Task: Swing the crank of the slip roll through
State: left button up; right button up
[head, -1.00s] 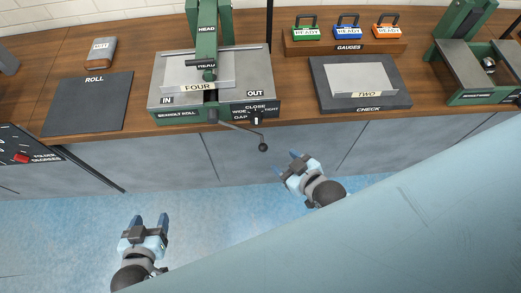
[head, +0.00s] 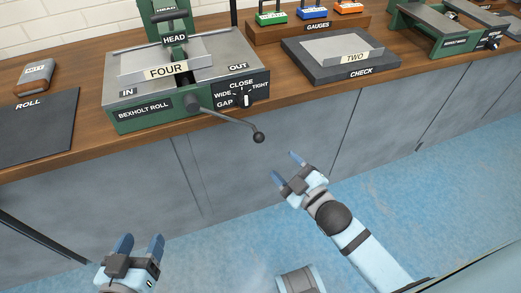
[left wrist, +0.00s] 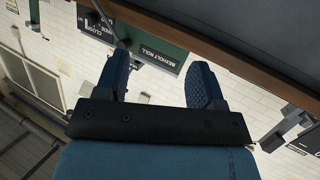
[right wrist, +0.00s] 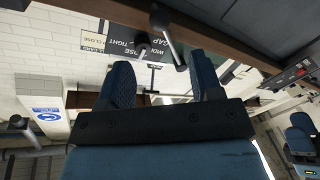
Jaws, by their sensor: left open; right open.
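The slip roll (head: 146,113), a green machine labelled BEXHOLT ROLL, stands at the bench edge. Its crank (head: 226,117) is a dark arm from a hub on the front face, pointing right and slightly down to a black ball knob (head: 259,137). A sheet labelled FOUR (head: 166,71) lies on its top under the HEAD part. My right gripper (head: 285,167) is open and empty, below and right of the knob, apart from it. The crank also shows in the right wrist view (right wrist: 172,40), beyond the fingers. My left gripper (head: 139,245) is open and empty, low in front of the bench.
A gap dial (head: 245,100) sits right of the crank hub. A dark ROLL mat (head: 38,125) lies left. The CHECK plate (head: 345,72) with sheet TWO and the GAUGES rack (head: 305,27) stand right. Floor before the cabinets is clear.

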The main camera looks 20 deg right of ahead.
aim_at(256, 132)
jog(key=b+x, duration=0.1)
jog(key=x, duration=0.5)
jog(key=b+x, duration=0.1)
jog(key=x, duration=0.5)
jog(key=shift+w+f+b, duration=0.2)
jog(key=shift+w+b, duration=0.15)
jog(key=shift+b, duration=0.05)
pick_arm(q)
jog(key=shift+w+d+r+t+h, duration=0.1)
jog(key=shift+d+r+t+h, duration=0.3)
jog(key=shift+r, duration=0.5)
jog(key=shift+w+d+r+t+h, duration=0.1)
jog(key=shift+d+r+t+h, duration=0.3)
jog(key=shift+r, duration=0.5)
jog(key=shift+w+d+r+t+h, duration=0.1)
jog(key=shift+d+r+t+h, duration=0.35)
jog(key=shift+r, duration=0.45)
pick_arm(e)
jog(key=shift+w+a, duration=0.15)
jog(key=shift+w, duration=0.4)
pick_arm(q)
jog(key=shift+a, duration=0.1)
pick_arm(e)
jog(key=c, duration=0.9)
pick_arm(q)
jog(key=shift+a, duration=0.1)
pick_arm(e)
grip_shut()
